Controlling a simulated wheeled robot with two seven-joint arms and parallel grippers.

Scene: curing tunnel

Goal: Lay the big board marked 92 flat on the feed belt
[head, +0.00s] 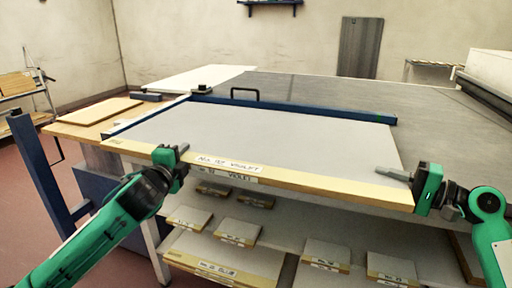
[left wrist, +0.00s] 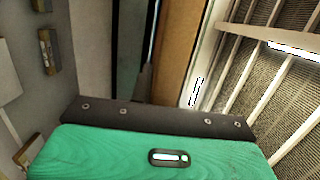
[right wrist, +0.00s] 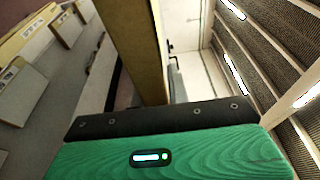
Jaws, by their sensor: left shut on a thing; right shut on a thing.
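The big board (head: 270,140) is a wide grey sheet with a pale yellow front edge. Its label (head: 228,165) seems to read No. 92 Violet. It looks about level, face up, in front of the dark grey belt surface (head: 320,98); I cannot tell whether it rests on anything. My left gripper (head: 172,156) is shut on its front edge, left of the label. My right gripper (head: 408,177) is shut on it at the front right corner. The board's edge shows as a brown strip in the left wrist view (left wrist: 182,50) and a tan strip in the right wrist view (right wrist: 135,45).
A blue bar (head: 290,108) runs along the board's far side, with a black handle (head: 245,92) behind it. Shelves below hold several smaller labelled boards (head: 328,253). A side table (head: 75,128) with a wooden panel stands left. A pale machine (head: 490,65) stands back right.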

